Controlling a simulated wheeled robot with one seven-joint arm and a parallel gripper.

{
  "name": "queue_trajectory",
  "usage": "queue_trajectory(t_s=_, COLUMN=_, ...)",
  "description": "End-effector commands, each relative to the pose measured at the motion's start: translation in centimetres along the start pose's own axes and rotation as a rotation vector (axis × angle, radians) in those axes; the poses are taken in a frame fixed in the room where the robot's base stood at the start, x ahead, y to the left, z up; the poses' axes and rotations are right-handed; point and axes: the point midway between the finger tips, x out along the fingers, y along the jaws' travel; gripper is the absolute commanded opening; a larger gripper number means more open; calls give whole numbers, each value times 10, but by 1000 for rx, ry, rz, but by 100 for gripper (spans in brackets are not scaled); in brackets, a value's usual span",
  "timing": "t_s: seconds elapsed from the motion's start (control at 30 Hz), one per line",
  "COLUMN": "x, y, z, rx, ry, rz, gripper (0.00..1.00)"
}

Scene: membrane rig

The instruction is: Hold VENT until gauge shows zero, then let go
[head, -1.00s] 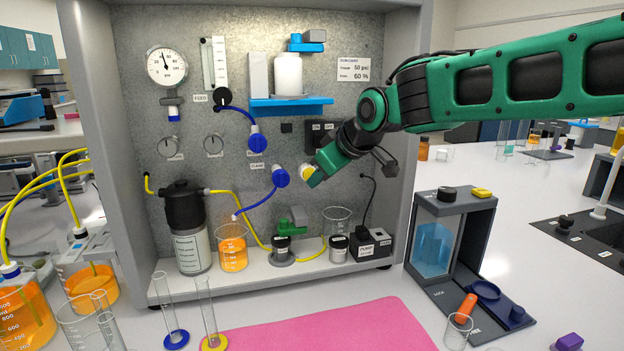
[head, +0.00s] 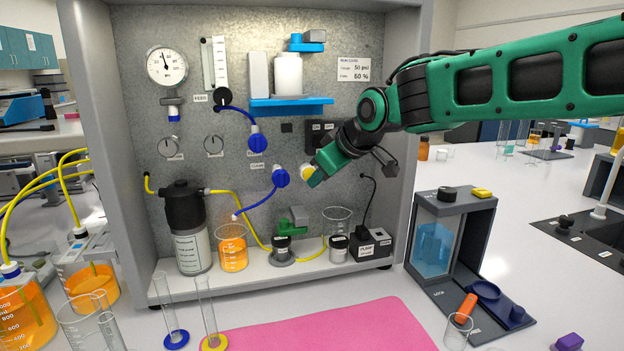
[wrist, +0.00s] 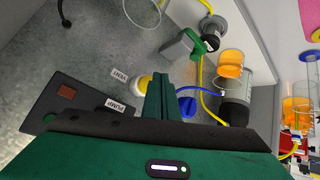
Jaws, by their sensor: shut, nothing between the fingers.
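The round white gauge (head: 167,65) is at the upper left of the rig panel. Its dark needle points nearly straight up, slightly left, away from the low end of the scale. The yellow VENT button (head: 306,173) is on the panel; in the wrist view the yellow button (wrist: 145,82) sits beside the VENT label (wrist: 119,74). My gripper (head: 314,179) is shut and empty, its tips at the button and partly covering it. The closed fingers also show in the wrist view (wrist: 160,92). I cannot tell whether the button is pressed in.
The PUMP ON/OFF switch plate (head: 322,132) is just above my gripper. A blue-handled valve (head: 281,177) with a blue tube is close on the left.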

Motion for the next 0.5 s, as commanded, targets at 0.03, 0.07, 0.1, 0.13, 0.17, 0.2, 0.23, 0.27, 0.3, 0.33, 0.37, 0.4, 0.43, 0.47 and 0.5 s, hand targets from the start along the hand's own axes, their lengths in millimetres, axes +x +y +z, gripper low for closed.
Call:
queue_trajectory(t_s=0.03, x=0, y=0, z=0, rx=0, ry=0, rz=0, gripper=0)
queue_trajectory(t_s=0.07, x=0, y=0, z=0, rx=0, ry=0, rz=0, gripper=0)
queue_trajectory(t_s=0.1, x=0, y=0, z=0, rx=0, ry=0, rz=0, gripper=0)
queue_trajectory(t_s=0.13, x=0, y=0, z=0, rx=0, ry=0, rz=0, gripper=0)
queue_trajectory(t_s=0.17, x=0, y=0, z=0, rx=0, ry=0, rz=0, gripper=0)
queue_trajectory(t_s=0.2, x=1, y=0, z=0, rx=0, ry=0, rz=0, gripper=0)
queue_trajectory(t_s=0.23, x=1, y=1, z=-1, rx=0, ry=0, rz=0, gripper=0)
queue_trajectory(t_s=0.27, x=2, y=1, z=-1, rx=0, ry=0, rz=0, gripper=0)
queue_trajectory(t_s=0.3, x=2, y=2, z=-2, rx=0, ry=0, rz=0, gripper=0)
queue_trajectory(t_s=0.33, x=3, y=2, z=-3, rx=0, ry=0, rz=0, gripper=0)
queue_trajectory(t_s=0.37, x=3, y=2, z=-3, rx=0, ry=0, rz=0, gripper=0)
queue_trajectory(t_s=0.4, x=4, y=3, z=-4, rx=0, ry=0, rz=0, gripper=0)
queue_trajectory(t_s=0.43, x=4, y=3, z=-4, rx=0, ry=0, rz=0, gripper=0)
queue_trajectory(t_s=0.47, x=4, y=3, z=-5, rx=0, ry=0, rz=0, gripper=0)
queue_trajectory(t_s=0.5, x=4, y=3, z=-5, rx=0, ry=0, rz=0, gripper=0)
